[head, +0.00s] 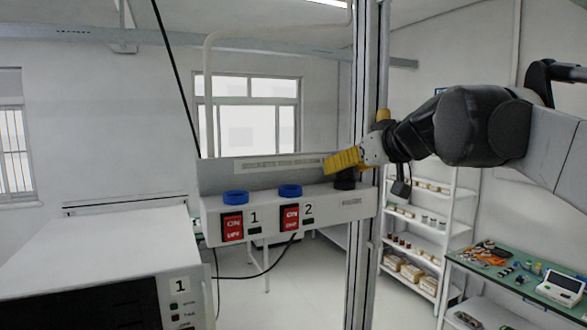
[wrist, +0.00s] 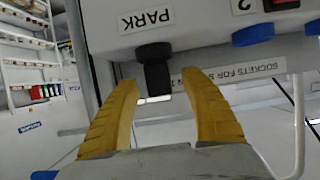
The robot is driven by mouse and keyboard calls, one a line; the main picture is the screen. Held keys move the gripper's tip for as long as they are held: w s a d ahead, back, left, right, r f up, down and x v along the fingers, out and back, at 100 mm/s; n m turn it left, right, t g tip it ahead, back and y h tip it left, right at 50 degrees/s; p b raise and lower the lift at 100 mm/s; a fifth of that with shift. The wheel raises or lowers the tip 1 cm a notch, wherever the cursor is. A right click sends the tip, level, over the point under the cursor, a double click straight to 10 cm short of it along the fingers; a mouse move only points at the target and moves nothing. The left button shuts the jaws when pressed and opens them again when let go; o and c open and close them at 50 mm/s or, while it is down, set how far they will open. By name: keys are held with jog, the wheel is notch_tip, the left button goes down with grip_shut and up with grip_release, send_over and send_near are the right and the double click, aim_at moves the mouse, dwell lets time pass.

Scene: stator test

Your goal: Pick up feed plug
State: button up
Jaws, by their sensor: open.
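The feed plug (head: 345,181) looks like a black plug with a round cap, seated at the right end of the white socket panel (head: 330,208). In the wrist view the black plug (wrist: 156,76) is beside the PARK label, its narrower body pointing toward my gripper (wrist: 160,82). My gripper has two yellow fingers, open, with one on each side of the plug's body and visible gaps to it. In the head view my gripper (head: 343,160) is just above the plug, and the fingers partly overlap it.
Two blue round sockets (head: 290,190) sit on the panel's top, above red ON switches (head: 232,227) marked 1 and 2. A metal post (head: 367,90) stands close behind my gripper. A black cable (head: 262,276) hangs below the panel. Shelves and a green-topped bench stand at right.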

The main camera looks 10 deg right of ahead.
jog(key=shift+w+a+f, duration=0.1)
jog(key=shift+w+f, duration=0.1)
jog(key=shift+w, duration=0.35)
jog(key=shift+s, duration=0.25)
jog(key=shift+c, duration=0.9)
grip_shut()
jog(key=shift+r, duration=0.15)
notch_tip(320, 180, up, 4)
jog(key=shift+w+b, duration=0.1)
jog(key=shift+b, duration=0.3)
jog(key=s+d+r+b, duration=0.1)
jog(key=s+d+r, duration=0.5)
jog(key=s, duration=0.3)
jog(key=shift+d+r, duration=0.4)
jog(key=shift+d, duration=0.45)
